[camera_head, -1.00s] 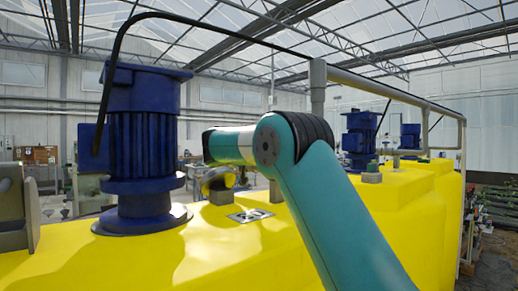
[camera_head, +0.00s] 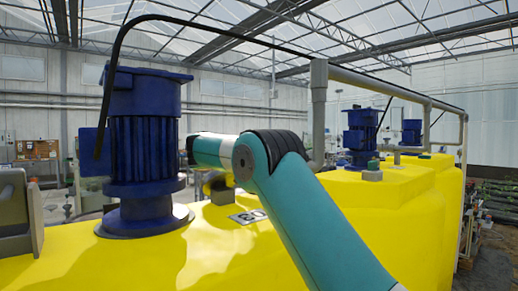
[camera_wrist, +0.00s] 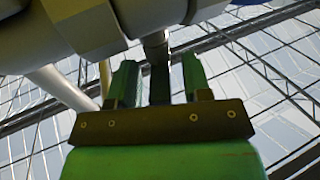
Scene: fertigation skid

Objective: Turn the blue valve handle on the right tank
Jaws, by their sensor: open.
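The blue valve handle cannot be made out for certain in either view. In the wrist view my gripper (camera_wrist: 158,64) is open, with two green fingers apart. A narrow dark upright piece (camera_wrist: 158,84) shows between the fingers; I cannot tell whether it is part of a valve or touches them. A grey fitting (camera_wrist: 155,38) lies just beyond the fingertips. A sliver of blue (camera_wrist: 243,3) shows at the top edge, too little to identify. In the head view my arm crosses the yellow tank top (camera_head: 390,205), and my gripper is not seen there.
A large blue motor (camera_head: 143,140) stands on the yellow surface at left. More blue motors (camera_head: 360,133) stand farther back at right. A grey pipe (camera_head: 318,110) rises beside my arm and runs back to the right. A thick pale pipe (camera_wrist: 60,85) crosses the wrist view's left side.

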